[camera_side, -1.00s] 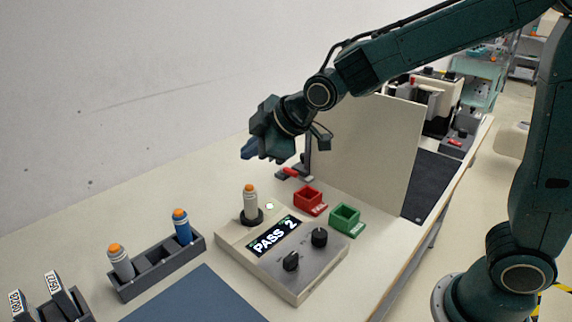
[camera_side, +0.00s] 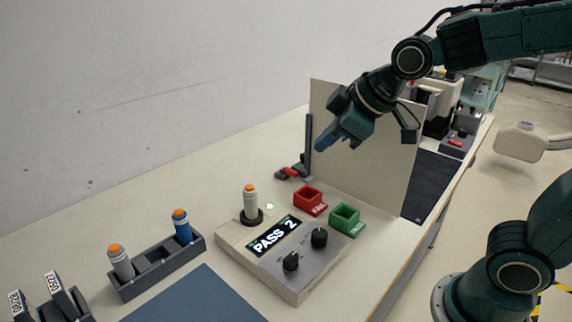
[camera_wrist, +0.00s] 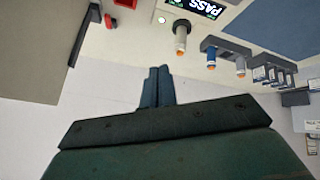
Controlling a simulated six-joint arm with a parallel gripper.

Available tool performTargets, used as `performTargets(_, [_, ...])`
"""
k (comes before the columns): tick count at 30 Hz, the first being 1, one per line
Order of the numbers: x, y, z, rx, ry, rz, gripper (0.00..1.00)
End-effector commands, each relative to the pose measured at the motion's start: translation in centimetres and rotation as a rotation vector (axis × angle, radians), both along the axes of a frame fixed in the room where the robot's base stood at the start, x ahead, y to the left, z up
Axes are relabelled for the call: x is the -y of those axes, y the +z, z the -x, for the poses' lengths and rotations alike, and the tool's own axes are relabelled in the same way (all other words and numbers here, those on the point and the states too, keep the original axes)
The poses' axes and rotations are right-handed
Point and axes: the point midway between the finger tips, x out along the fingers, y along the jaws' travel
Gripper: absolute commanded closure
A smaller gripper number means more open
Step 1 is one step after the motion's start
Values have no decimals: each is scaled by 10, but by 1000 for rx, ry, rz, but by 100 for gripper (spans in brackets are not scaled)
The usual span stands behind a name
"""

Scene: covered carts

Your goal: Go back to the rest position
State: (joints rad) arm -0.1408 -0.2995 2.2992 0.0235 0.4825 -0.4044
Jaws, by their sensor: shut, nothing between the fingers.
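My gripper (camera_side: 326,141) is in the air above the bench, in front of the upright beige panel (camera_side: 352,150), higher than the tester. Its blue fingers are together with nothing between them; they also show closed in the wrist view (camera_wrist: 158,88). The tester (camera_side: 283,257) sits on the bench below with its display reading "PASS 2" and a small light lit. A grey cylinder with an orange top (camera_side: 250,201) stands upright in the tester's socket; it also shows in the wrist view (camera_wrist: 181,36).
A dark rack (camera_side: 155,266) holds a grey and a blue orange-topped cylinder. A red bin (camera_side: 310,201) and a green bin (camera_side: 346,219) stand behind the tester. A dark upright clamp (camera_side: 308,147) is by the panel. A blue mat (camera_side: 195,300) lies in front.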

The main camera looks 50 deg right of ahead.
Motion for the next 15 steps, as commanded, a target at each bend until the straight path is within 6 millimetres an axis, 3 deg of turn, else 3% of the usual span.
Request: performTargets(15, [38,-5,129,-142,-370,-183,100])
